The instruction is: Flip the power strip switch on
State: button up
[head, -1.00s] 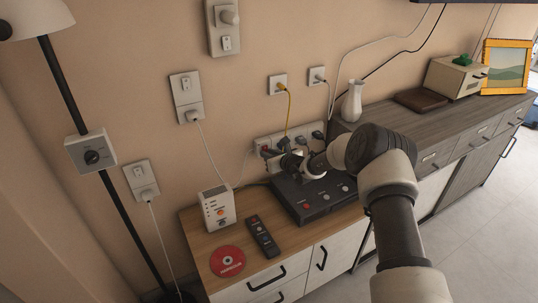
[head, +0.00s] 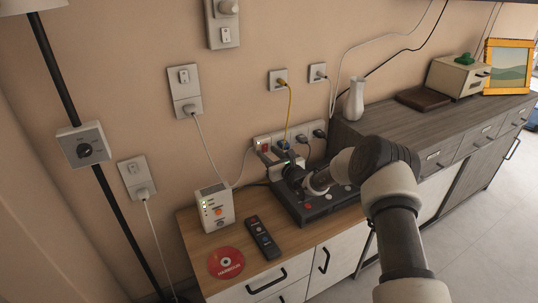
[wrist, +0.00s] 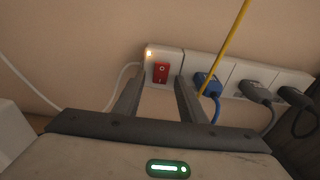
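The white power strip (head: 298,134) is fixed to the wall above the cabinet, with several dark and blue plugs in it. It also shows in the wrist view (wrist: 228,73). Its red rocker switch (wrist: 161,72) is at the strip's left end, and a small amber light (wrist: 148,53) glows beside it. The switch shows in the head view (head: 265,148) too. My gripper (wrist: 159,78) is open and empty. In the wrist view its two fingers appear on either side of the switch; I cannot tell whether they touch the strip.
A yellow cord (head: 290,104) hangs down to the strip. A white router (head: 217,210) with green lights, a black remote (head: 262,237) and a red disc (head: 226,263) are on the wooden cabinet. A dark box with buttons (head: 318,206) lies below my gripper. A white vase (head: 356,98) stands to the right.

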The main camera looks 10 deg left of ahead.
jog(key=p+v, duration=0.4)
jog(key=v, duration=1.3)
jog(key=shift+s, duration=0.2)
jog(key=shift+d, duration=0.1)
